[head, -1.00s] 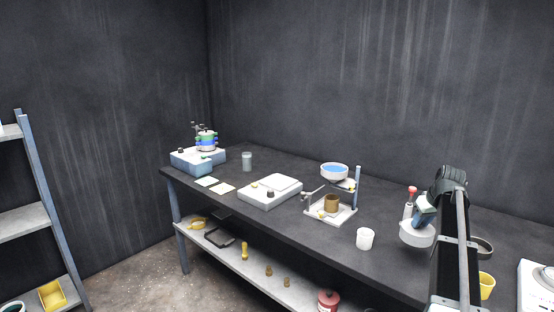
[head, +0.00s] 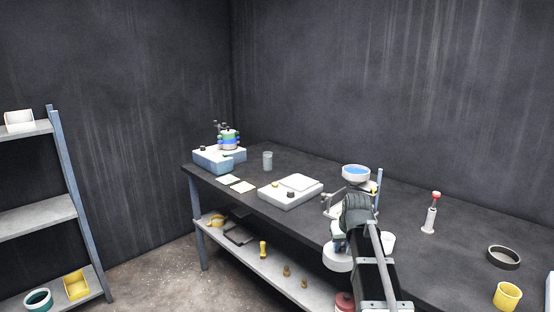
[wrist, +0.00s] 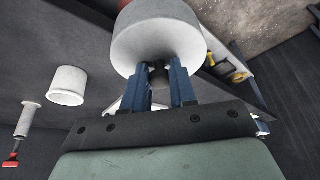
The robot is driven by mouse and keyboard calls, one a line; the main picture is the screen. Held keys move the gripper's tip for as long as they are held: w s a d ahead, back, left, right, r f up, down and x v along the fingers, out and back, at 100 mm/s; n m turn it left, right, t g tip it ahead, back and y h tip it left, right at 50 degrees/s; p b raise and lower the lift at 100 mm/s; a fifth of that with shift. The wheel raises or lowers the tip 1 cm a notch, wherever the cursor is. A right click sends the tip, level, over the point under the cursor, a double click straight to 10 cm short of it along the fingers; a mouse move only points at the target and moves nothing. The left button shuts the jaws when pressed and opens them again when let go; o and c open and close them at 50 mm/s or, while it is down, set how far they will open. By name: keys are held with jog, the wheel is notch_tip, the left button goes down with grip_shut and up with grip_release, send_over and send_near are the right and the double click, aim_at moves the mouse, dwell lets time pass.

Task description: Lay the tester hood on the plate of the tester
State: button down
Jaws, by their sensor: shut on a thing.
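The tester hood appears to be the white round drum in my gripper, in the head view (head: 337,257) and large in the wrist view (wrist: 158,38). My gripper (wrist: 158,76) is shut on its dark knob, the two blue fingers on either side. In the head view the hood hangs by the table's front edge, partly behind my arm. I cannot tell for sure which device is the tester.
A stand with a blue-filled bowl (head: 356,173) is partly behind my arm. A white cup (head: 389,242) is just right of it; a red-topped tool (head: 430,215), dark ring (head: 503,256) and yellow cup (head: 507,296) lie farther right. A blue machine (head: 213,160) and beaker (head: 267,161) stand left.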

aim_at(332, 255)
jog(key=a+f, duration=0.1)
jog(key=s+a+f, duration=0.1)
jog(key=a+f, duration=0.1)
jog(key=shift+s+a, duration=0.1)
jog(key=shift+s, duration=0.1)
notch_tip(332, 255, down, 7)
jog(key=s, duration=0.1)
jog(key=s+r, duration=0.2)
jog(key=s, duration=0.5)
jog(key=shift+a+r+m, duration=0.35)
jog(key=shift+a+m, duration=0.05)
